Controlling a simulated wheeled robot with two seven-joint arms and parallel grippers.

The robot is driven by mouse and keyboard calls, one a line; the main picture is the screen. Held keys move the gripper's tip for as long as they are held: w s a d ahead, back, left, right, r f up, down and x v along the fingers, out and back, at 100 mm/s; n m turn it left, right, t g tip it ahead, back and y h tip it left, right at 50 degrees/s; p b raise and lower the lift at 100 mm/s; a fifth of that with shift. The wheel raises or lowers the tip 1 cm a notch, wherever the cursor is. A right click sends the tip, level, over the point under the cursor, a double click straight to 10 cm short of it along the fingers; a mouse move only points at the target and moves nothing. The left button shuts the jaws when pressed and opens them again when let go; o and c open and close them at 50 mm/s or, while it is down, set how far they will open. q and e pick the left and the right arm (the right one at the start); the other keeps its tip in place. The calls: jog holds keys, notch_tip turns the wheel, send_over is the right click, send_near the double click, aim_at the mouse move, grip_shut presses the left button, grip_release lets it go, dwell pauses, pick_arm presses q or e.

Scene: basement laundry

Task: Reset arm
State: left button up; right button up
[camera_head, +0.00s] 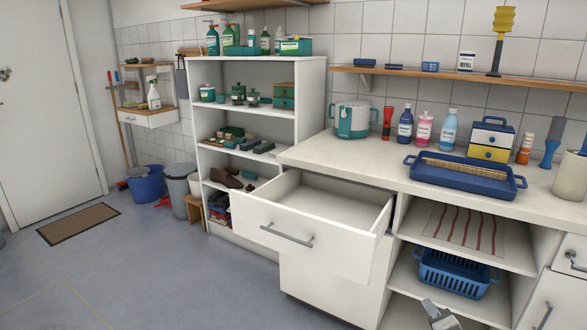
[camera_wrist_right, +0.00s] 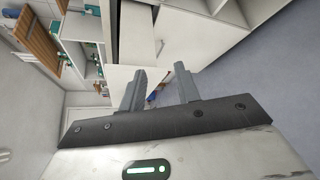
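My right gripper (camera_head: 440,314) shows at the bottom edge of the head view, in front of the lower shelves of the counter. In the right wrist view the two fingers of the right gripper (camera_wrist_right: 161,88) stand apart with nothing between them. A white drawer (camera_head: 305,222) in the counter is pulled open and its visible inside is empty. The right gripper is to the right of the drawer and lower, not touching it. My left gripper is not in view.
The counter (camera_head: 350,155) bears a blue tray (camera_head: 463,180), bottles and a teal-and-white container (camera_head: 352,120). A blue basket (camera_head: 455,272) sits on a shelf below. A white shelf unit (camera_head: 255,70) stands behind the drawer.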

jog(key=s+a+f+m+g+y, duration=0.1)
jog(key=s+a+f+m+g, duration=0.15)
jog(key=s+m, duration=0.45)
jog(key=s+a+f+m+g+y, duration=0.1)
jog(key=s+a+m, duration=0.25)
jog(key=s, duration=0.75)
jog(key=s+a+f+m+g+y, duration=0.1)
jog(key=s+a+m+g, duration=0.15)
jog(key=s+m, duration=0.45)
jog(key=s+a+r+m+t, duration=0.1)
jog(key=a+m, duration=0.2)
jog(key=a, duration=0.5)
jog(key=shift+s+a+r+t, duration=0.15)
jog(key=shift+a+r+t, duration=0.25)
